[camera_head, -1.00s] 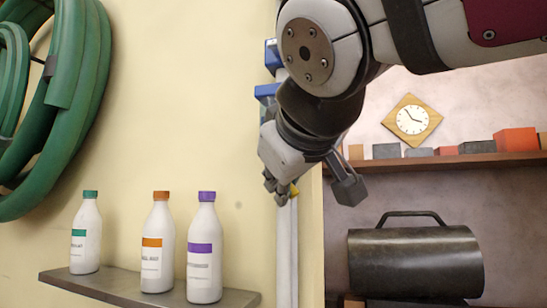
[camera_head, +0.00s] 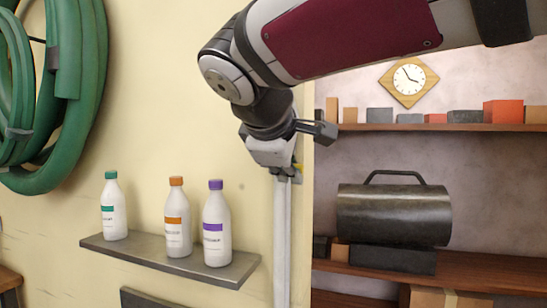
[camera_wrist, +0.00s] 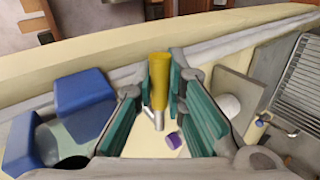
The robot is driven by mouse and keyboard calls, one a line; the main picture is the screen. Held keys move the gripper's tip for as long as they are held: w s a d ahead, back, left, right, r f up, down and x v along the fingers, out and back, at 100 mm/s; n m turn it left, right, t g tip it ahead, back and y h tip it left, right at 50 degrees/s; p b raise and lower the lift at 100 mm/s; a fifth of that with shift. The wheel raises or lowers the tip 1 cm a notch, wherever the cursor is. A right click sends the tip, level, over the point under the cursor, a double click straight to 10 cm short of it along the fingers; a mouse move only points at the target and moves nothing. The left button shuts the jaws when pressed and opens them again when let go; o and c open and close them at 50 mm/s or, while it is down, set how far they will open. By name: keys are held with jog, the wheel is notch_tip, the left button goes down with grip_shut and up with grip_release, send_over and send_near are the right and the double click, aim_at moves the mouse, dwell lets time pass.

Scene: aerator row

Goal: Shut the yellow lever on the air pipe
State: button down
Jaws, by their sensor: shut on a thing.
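The yellow lever (camera_head: 298,168) shows as a small patch beside my gripper (camera_head: 284,171), at the top of the pale air pipe (camera_head: 282,240) that runs down the wall's edge. In the wrist view the lever (camera_wrist: 158,78) is a yellow, tapered handle between the teal pads of my gripper (camera_wrist: 160,100). My gripper is shut on it. A short grey metal piece shows below the yellow part. The lever's joint with the pipe is mostly hidden by my gripper, so I cannot tell its exact angle to the pipe.
Three bottles with green, orange and purple (camera_head: 216,225) caps stand on a wall shelf (camera_head: 170,262) left of the pipe. Blue blocky parts (camera_wrist: 82,92) sit close to my gripper's left in the wrist view.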

jog(key=shift+r+n+h+p, duration=0.2)
jog(key=shift+n+h+p, duration=0.1)
jog(key=shift+p, duration=0.1)
jog(key=c, duration=1.6)
grip_release()
jog(key=v, duration=1.2)
jog(key=shift+w, duration=0.1)
